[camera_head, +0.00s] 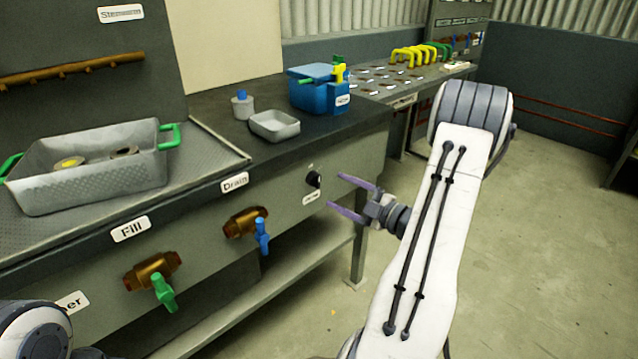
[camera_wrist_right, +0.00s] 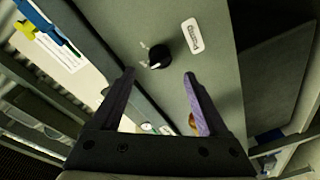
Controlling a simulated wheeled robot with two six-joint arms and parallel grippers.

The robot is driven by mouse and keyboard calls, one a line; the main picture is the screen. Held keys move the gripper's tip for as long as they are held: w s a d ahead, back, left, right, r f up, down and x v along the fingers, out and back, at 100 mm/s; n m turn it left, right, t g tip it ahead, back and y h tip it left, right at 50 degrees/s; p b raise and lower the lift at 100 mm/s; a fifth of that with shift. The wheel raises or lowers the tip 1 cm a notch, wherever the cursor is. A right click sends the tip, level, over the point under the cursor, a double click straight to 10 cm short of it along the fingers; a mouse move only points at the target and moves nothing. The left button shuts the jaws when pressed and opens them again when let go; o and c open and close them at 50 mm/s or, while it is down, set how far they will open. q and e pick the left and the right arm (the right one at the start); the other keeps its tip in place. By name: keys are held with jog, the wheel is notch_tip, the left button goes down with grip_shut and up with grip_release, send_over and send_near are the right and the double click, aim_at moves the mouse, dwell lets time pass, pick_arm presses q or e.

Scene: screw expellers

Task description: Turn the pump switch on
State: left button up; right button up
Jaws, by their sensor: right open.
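The pump switch looks to be the small black rotary knob (camera_head: 313,179) on the grey bench front, above a small label too small to read. In the right wrist view the knob (camera_wrist_right: 159,56) is ahead of the fingers, with a white mark beside it and a white label to its right. My right gripper (camera_head: 340,194) is open, its two purple fingers pointing at the panel just right of the knob. In the wrist view the gripper (camera_wrist_right: 160,82) has nothing between its fingers, and the knob lies beyond the tips. My left gripper is not in view; part of my left arm shows at lower left.
A brass Drain valve (camera_head: 262,237) with a blue handle and a Fill valve (camera_head: 163,290) with a green handle stick out left of the knob. On the bench are a perforated basket (camera_head: 95,185), a grey tray (camera_head: 274,125) and a blue box (camera_head: 318,97). Floor at right is clear.

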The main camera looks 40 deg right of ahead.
aim_at(315, 180)
jog(key=x, duration=0.6)
jog(key=shift+w, duration=0.15)
jog(key=shift+c, duration=0.3)
grip_shut()
jog(key=shift+m, duration=0.4)
jog(key=m+p, duration=0.2)
jog(key=m, duration=0.4)
jog(key=m+t+h+p, duration=0.1)
jog(key=m+p, duration=0.2)
jog(key=m, duration=0.2)
jog(key=shift+f+m+t, duration=0.1)
jog(key=shift+m+t, duration=0.2)
jog(key=shift+m, duration=0.1)
